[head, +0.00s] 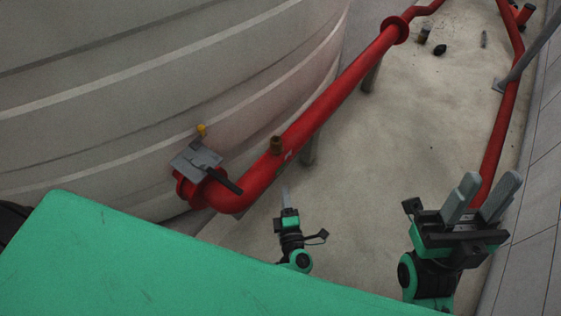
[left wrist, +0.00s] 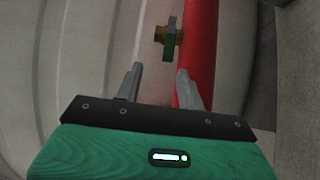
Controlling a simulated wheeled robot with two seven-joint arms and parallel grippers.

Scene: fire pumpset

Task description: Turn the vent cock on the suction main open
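The red suction main (head: 330,98) runs along the pale tank and bends at the lower left; it also shows in the left wrist view (left wrist: 199,45). A small brass fitting (head: 277,144), seemingly the vent cock, stands on it. In the left wrist view a brass piece with a grey-green lever (left wrist: 171,38) shows beside the red pipe, beyond the fingertips; its turn position is unclear. My left gripper (head: 285,194) is below and apart from the brass fitting. In the left wrist view its fingers (left wrist: 160,77) are open and empty. My right gripper (head: 487,192) is open and empty at the right.
A grey plate (head: 196,160), a black lever (head: 225,180) and a yellow part (head: 201,130) sit near the pipe's bend. Another red pipe (head: 500,115) runs along the right. Small dark items (head: 440,50) are on the far floor. The concrete floor (head: 400,130) between the pipes is mostly clear.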

